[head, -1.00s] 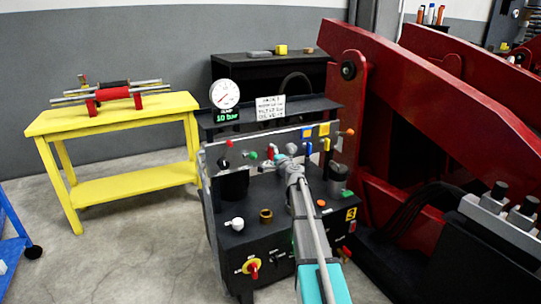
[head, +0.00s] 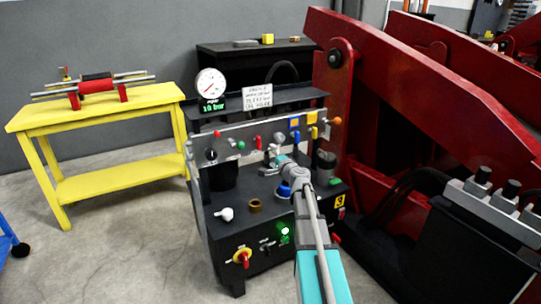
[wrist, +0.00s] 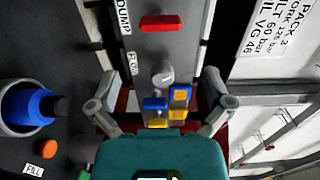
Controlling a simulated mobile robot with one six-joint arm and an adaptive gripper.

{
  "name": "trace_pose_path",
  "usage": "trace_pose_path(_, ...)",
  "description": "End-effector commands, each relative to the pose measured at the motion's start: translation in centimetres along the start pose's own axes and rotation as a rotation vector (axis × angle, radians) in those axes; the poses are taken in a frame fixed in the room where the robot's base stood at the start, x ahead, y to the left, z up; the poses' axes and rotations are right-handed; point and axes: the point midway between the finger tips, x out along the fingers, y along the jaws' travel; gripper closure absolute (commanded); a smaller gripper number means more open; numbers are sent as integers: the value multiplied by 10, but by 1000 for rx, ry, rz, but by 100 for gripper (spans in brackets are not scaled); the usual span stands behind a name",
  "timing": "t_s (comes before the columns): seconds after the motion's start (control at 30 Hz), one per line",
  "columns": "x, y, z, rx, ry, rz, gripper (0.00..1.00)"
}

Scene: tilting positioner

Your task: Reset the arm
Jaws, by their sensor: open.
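My arm (head: 310,232) reaches forward from the bottom of the head view to the dark hydraulic control unit. My gripper (wrist: 159,78) is open and empty in the wrist view, with its two grey fingers spread to either side of the panel.
A gauge (head: 211,83) above the panel reads 10 bar. A blue cap (head: 284,190) and a brass ring (head: 255,205) are on the unit's top. A green lamp (head: 284,238) glows in front. Red steel beams (head: 420,80) crowd the right; a yellow table (head: 110,110) stands left.

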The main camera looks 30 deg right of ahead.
Motion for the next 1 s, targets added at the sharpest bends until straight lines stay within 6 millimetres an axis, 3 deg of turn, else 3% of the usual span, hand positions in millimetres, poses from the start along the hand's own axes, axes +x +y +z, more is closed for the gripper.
trace_pose_path(0.43, 0, 0, 0, 0, 0, 0, 0)
trace_pose_path(0.57, 0, 2, 10, -19, -23, 10, 0)
trace_pose_path(0.77, -6, 14, 59, -123, -143, 68, 0)
trace_pose_path(1.0, -33, 50, 158, -350, -410, 220, 0)
